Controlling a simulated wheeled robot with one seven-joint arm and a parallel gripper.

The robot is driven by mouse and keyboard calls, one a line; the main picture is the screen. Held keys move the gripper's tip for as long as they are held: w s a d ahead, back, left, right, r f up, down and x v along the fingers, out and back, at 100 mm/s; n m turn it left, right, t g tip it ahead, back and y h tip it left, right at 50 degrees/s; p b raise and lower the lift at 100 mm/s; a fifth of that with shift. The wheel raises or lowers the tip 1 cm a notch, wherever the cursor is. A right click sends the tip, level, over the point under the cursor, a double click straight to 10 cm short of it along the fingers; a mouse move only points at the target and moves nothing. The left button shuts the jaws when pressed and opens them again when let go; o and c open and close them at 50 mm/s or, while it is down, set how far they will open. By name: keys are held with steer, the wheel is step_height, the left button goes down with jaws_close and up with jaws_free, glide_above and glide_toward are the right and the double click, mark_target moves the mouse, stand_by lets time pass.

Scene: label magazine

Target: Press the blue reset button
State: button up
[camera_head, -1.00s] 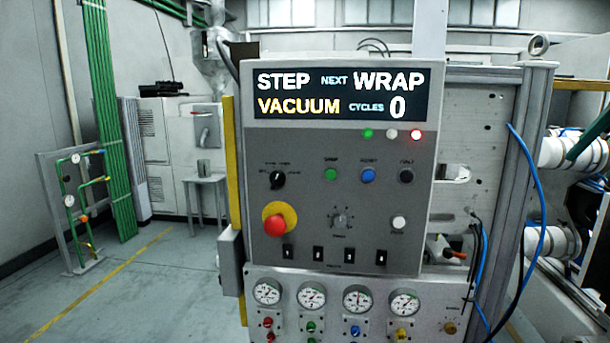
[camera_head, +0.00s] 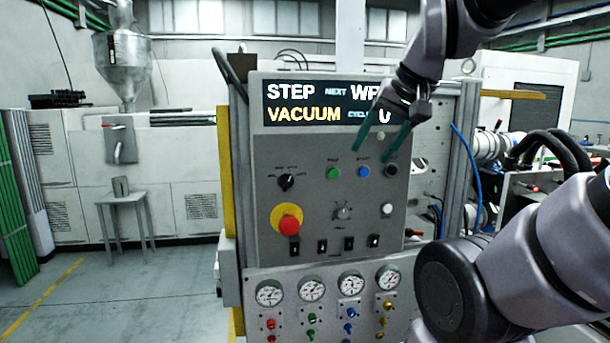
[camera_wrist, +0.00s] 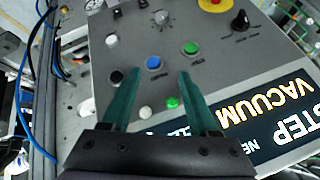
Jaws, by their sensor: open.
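The blue reset button (camera_head: 363,171) sits on the grey control panel (camera_head: 330,256), between a green button (camera_head: 333,172) and a black button (camera_head: 391,170). In the wrist view the blue button (camera_wrist: 154,62) lies beyond and between the two fingertips, with the panel seen upside down. My gripper (camera_head: 379,158) is open and empty, with two green fingers in front of the panel's upper right part. The fingertips appear apart from the blue button; the exact gap cannot be told. My gripper also shows in the wrist view (camera_wrist: 157,76).
A red mushroom button (camera_head: 289,223) on yellow, a selector knob (camera_head: 285,182) and a white button (camera_head: 387,209) share the panel. The display (camera_head: 300,104) reads STEP VACUUM and is partly covered by my arm. Gauges (camera_head: 311,289) sit below. A blue hose (camera_head: 474,180) hangs at the right.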

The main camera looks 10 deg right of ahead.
jaws_close()
stand_by(1.8)
